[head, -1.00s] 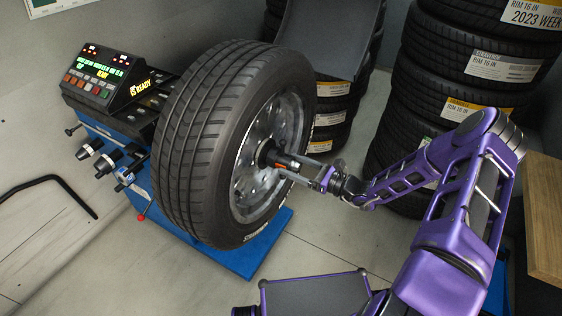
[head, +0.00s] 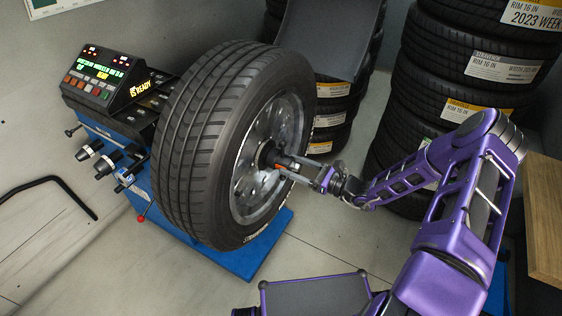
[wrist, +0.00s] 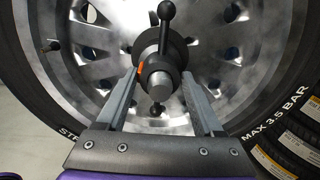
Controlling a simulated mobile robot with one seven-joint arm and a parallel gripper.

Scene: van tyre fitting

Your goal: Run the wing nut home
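The wing nut (wrist: 160,72) is a dark hub with a ball-ended handle above and another below, plus a small orange mark. It sits around the threaded shaft, whose grey end points at me, at the centre of the wheel (wrist: 90,60). In the head view the nut (head: 272,157) is at the middle of the wheel's rim. My gripper (wrist: 160,75) points straight at the wheel, one finger on each side of the hub, the handles upright between them. The fingertips are very close to the hub's sides; I cannot tell whether they touch it.
The wheel's tyre (head: 190,140) is mounted on the blue balancer (head: 262,252), which has a lit display (head: 105,75). Tall tyre stacks (head: 460,70) stand behind my arm. A wooden surface (head: 545,215) is at the right edge.

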